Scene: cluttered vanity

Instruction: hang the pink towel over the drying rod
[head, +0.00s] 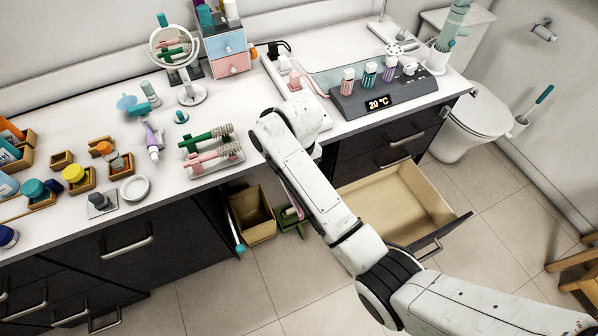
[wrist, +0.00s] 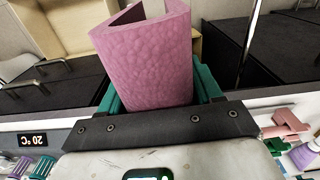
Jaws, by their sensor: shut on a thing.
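The pink towel (wrist: 148,58) is folded into an open channel shape with a bumpy surface. In the wrist view it stands out from between the teal fingers of my gripper (wrist: 160,92). My gripper is shut on the towel. In the head view my arm hides the gripper, and only a thin pink strip beside the arm may be the towel. I cannot pick out the drying rod with certainty in either view.
An open, empty wooden drawer (head: 400,203) juts out right of my arm. An open-topped bin (head: 253,214) stands on the floor below the counter. The counter (head: 90,217) carries curlers, a mirror (head: 177,52) and a control panel (head: 385,100). Floor in front is clear.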

